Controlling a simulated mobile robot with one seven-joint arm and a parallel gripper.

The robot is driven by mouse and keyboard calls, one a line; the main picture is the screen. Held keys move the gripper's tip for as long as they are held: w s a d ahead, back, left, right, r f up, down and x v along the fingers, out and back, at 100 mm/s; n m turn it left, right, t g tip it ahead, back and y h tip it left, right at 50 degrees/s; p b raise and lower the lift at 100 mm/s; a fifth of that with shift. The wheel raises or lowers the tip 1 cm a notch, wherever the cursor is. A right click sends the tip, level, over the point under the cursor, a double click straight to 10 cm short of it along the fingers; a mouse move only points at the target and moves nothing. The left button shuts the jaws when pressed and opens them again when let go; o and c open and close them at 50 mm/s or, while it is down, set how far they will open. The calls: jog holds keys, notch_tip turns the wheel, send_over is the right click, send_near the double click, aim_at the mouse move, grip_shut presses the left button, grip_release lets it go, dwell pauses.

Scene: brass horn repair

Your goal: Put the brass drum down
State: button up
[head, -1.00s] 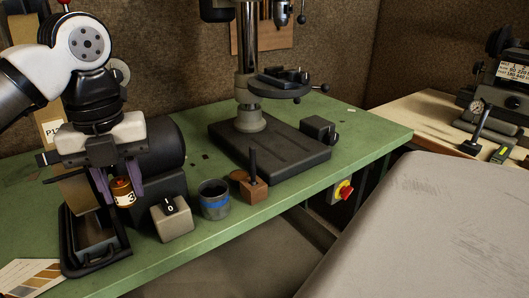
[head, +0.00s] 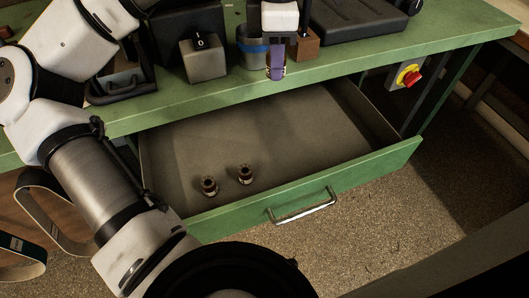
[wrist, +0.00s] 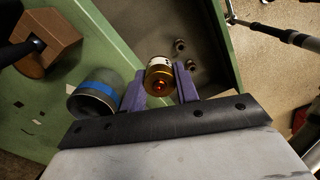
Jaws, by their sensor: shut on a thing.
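The brass drum (wrist: 158,82), gold with a white label band and a red spot on its near end, is between the purple fingers of my gripper (wrist: 160,72) in the wrist view. The gripper is shut on it. In the head view my gripper (head: 275,64) hangs at the bench's front edge, above the back of the open drawer (head: 250,135). There a purple finger hides most of the drum. The drum appears held up, touching neither bench nor drawer floor.
Two small brass pieces (head: 209,186) (head: 245,174) stand in the drawer near its front; the rest of its floor is clear. A blue-banded cup (head: 250,44) and a wooden block (head: 304,45) stand close behind my gripper. A grey block (head: 203,60) is to the left.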

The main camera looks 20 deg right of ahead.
aim_at(272, 162)
notch_tip(272, 162, down, 27)
jog(key=m+b, duration=0.2)
jog(key=m, duration=0.2)
jog(key=m+b, duration=0.3)
jog(key=m, duration=0.1)
jog(key=shift+s+f, duration=0.1)
jog(key=shift+f, duration=0.1)
jog(key=shift+f+b, duration=0.2)
jog(key=shift+b, duration=0.25)
jog(key=o, duration=1)
jog(key=shift+r, duration=0.1)
notch_tip(272, 162, up, 12)
jog(key=shift+r+p, duration=0.15)
jog(key=shift+p, duration=0.55)
